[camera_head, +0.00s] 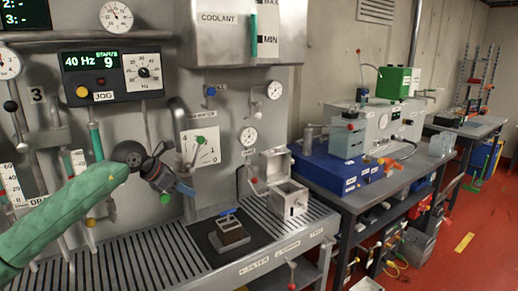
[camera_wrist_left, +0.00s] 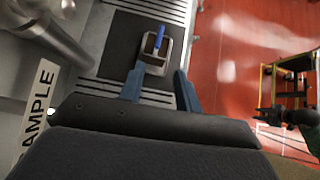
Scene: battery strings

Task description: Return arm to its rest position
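My left arm, in a green sleeve, comes in from the left in the head view. Its left gripper (camera_head: 184,189) hangs over the slatted bench, in front of the machine wall. In the left wrist view the two blue fingers of this gripper (camera_wrist_left: 159,86) stand apart, with nothing held between them. A small metal holder (camera_head: 232,236) with a blue handle sits on a dark mat (camera_head: 206,238), below and to the right of the gripper. In the left wrist view the holder (camera_wrist_left: 152,64) shows beyond the fingertips, apart from them.
An open metal box (camera_head: 290,198) stands on the bench right of the holder. Gauges, pipes and a control panel (camera_head: 110,74) line the wall close behind the gripper. A second table with a blue unit (camera_head: 335,170) stands to the right.

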